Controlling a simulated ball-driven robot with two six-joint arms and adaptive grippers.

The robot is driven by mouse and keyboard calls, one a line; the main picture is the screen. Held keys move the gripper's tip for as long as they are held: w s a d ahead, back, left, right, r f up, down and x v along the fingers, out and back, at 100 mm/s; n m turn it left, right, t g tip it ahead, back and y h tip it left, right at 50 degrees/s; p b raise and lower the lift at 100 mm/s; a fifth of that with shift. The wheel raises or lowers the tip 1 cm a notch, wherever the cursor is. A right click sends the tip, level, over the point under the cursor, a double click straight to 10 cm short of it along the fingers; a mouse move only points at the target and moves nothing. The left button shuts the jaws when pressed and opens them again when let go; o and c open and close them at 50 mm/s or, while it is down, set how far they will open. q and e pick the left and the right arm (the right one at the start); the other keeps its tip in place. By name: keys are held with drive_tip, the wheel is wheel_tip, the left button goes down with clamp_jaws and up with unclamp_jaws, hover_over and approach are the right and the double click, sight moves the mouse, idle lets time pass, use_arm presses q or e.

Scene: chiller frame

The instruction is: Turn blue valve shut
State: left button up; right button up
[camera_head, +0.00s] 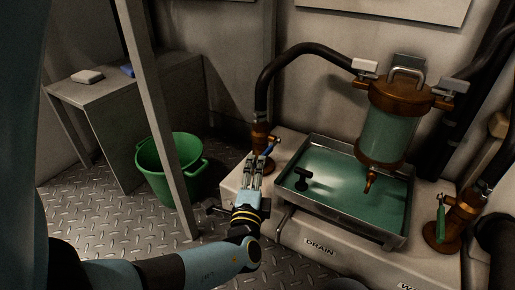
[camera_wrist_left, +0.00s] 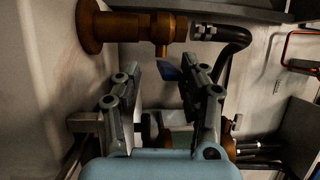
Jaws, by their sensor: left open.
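The blue valve handle (camera_head: 270,146) sits on a copper-coloured pipe fitting (camera_head: 260,140) at the back left corner of the white bench unit. In the left wrist view the blue handle (camera_wrist_left: 168,71) shows between and just beyond my fingertips, below the brown fitting (camera_wrist_left: 155,27). My left gripper (camera_head: 259,162) is open, with its fingers pointing toward the handle from the near side. The wrist view shows its two fingers (camera_wrist_left: 168,78) apart with nothing held. Whether a finger touches the handle I cannot tell. My right gripper is not in view.
A black hose (camera_head: 290,56) arches from the fitting to a copper-and-glass vessel (camera_head: 388,125) above a green-bottomed tray (camera_head: 345,216). A green-handled valve (camera_head: 440,220) stands at the right. A green bucket (camera_head: 168,180), a metal post (camera_head: 160,110) and a side table (camera_head: 110,100) are at the left.

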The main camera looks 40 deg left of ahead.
use_arm(q)
drive_tip(key=v, duration=0.5)
drive_tip(key=shift+f, duration=0.1)
idle(0.3)
